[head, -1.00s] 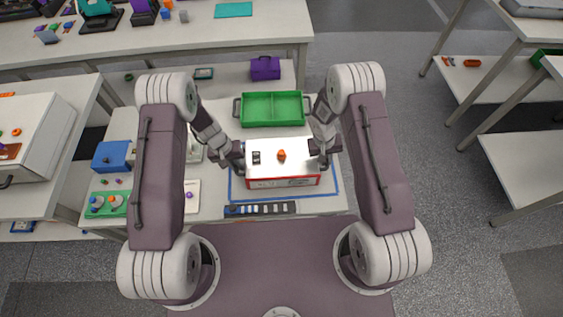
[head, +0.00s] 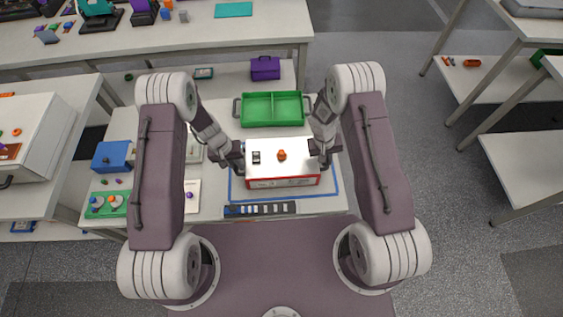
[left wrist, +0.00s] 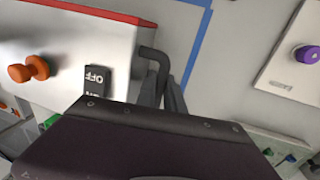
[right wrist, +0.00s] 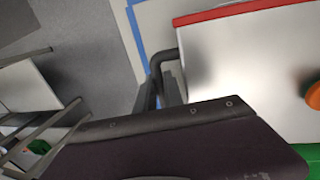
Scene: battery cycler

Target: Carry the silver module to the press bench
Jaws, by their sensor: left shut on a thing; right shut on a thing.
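The silver module (head: 283,172) is a pale box with a red-edged front, an orange knob and a black ON/OFF switch on top. It stands upright in the head view, over the blue-outlined area of the bench. My left gripper (head: 239,162) is shut on its left handle; this dark handle (left wrist: 155,58) shows in the left wrist view. My right gripper (head: 323,160) is shut on its right handle, and this handle (right wrist: 162,62) shows in the right wrist view. I cannot tell whether the module's underside touches the bench.
A green tray (head: 272,98) sits just behind the module, with a purple box (head: 265,68) beyond. A dark strip (head: 260,209) lies in front. A blue box (head: 112,157) and green knob panel (head: 108,204) are at left. Clear floor (head: 400,110) lies right.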

